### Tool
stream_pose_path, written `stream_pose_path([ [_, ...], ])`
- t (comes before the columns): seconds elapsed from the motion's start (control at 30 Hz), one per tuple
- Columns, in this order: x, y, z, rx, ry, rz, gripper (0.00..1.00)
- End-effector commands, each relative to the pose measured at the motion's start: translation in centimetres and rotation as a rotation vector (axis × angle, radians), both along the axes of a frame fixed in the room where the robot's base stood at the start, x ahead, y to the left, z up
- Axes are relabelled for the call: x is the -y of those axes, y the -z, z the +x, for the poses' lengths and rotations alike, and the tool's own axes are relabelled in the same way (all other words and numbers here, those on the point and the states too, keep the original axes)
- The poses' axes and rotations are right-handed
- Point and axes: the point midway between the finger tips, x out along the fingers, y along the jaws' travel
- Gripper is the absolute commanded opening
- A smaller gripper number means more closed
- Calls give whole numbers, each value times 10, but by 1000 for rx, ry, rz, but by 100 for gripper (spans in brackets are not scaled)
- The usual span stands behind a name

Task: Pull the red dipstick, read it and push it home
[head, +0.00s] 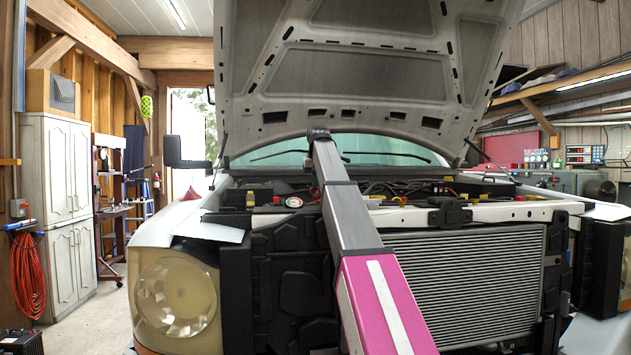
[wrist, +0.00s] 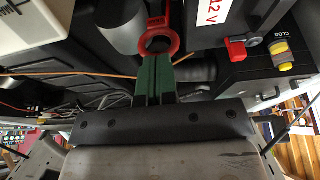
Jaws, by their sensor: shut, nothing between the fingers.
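The red dipstick's ring handle (wrist: 160,53) shows at the top middle of the wrist view. My gripper (wrist: 155,62) has green fingers, closed together with nothing between them. Their tips are right at the lower edge of the ring; I cannot tell whether they touch it. The dipstick's shaft and its tube are not visible. In the head view my arm reaches over the front of the pickup into the engine bay. My gripper and the dipstick cannot be made out there.
A black battery (wrist: 220,20) with a 12 V label and red tab stands right of the ring. The raised hood (head: 360,70) hangs above; the radiator (head: 470,285) is in front.

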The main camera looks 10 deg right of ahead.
Motion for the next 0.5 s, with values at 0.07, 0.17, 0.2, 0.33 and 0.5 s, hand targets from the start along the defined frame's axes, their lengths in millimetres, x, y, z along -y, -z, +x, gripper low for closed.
stream_pose_path([
  [0.07,0,2,0,0,0,0,0],
  [0.17,0,12,-1,-1,0,0,0],
  [0.2,0,18,-2,-2,0,0,0],
  [0.33,0,40,-2,-2,0,0,0],
  [0.5,0,48,-1,-2,0,0,0],
])
